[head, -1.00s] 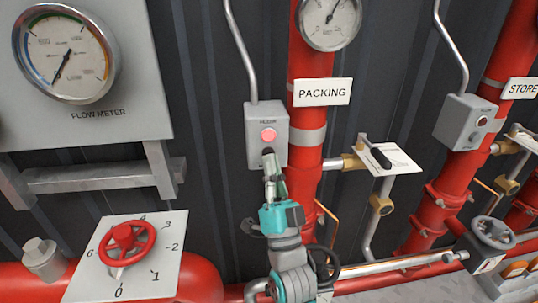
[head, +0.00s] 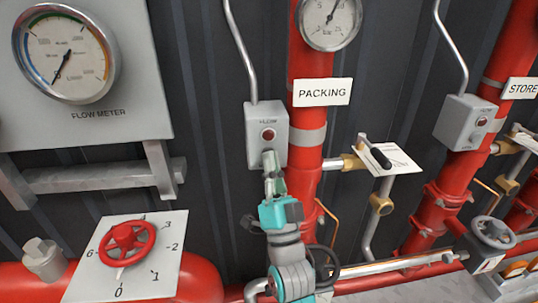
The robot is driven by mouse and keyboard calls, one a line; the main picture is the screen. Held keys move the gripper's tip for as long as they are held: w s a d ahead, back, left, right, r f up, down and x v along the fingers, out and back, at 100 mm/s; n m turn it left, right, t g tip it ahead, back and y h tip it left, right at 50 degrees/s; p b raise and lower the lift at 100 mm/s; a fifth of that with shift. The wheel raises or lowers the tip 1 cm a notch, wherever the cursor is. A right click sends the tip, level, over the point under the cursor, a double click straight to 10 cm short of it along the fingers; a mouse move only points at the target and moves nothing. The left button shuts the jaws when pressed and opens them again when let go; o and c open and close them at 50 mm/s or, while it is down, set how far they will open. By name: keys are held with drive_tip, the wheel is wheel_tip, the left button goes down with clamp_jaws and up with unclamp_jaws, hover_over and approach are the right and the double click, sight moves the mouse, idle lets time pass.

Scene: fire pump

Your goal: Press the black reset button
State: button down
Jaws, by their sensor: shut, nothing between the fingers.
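A grey alarm box (head: 267,120) with a label reading roughly "FLOW" is on the dark wall beside the red PACKING pipe. A round red lamp (head: 268,135) on its face looks dark and unlit. My gripper (head: 269,156) is shut, with its fingertips at the lower part of the box face, just below the lamp. The black reset button is not visible on this box; the fingertips cover the spot below the lamp. I cannot tell whether the fingertips touch the box.
A red pipe (head: 308,150) with a PACKING sign (head: 322,92) runs close to the right of my gripper. A valve with a white plate (head: 390,158) juts out farther right. A similar grey box (head: 468,120) is at the right. A red handwheel (head: 127,243) is at lower left.

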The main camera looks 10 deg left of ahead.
drive_tip(key=shift+s, duration=0.15)
drive_tip(key=shift+s+d, duration=0.25)
drive_tip(key=shift+s, duration=0.5)
drive_tip(key=s, duration=0.2)
drive_tip(key=s+d, duration=0.1)
drive_tip(key=s, duration=0.2)
drive_tip(key=shift+d, duration=0.2)
idle(0.3)
drive_tip(key=shift+w+f, duration=0.1)
idle(0.4)
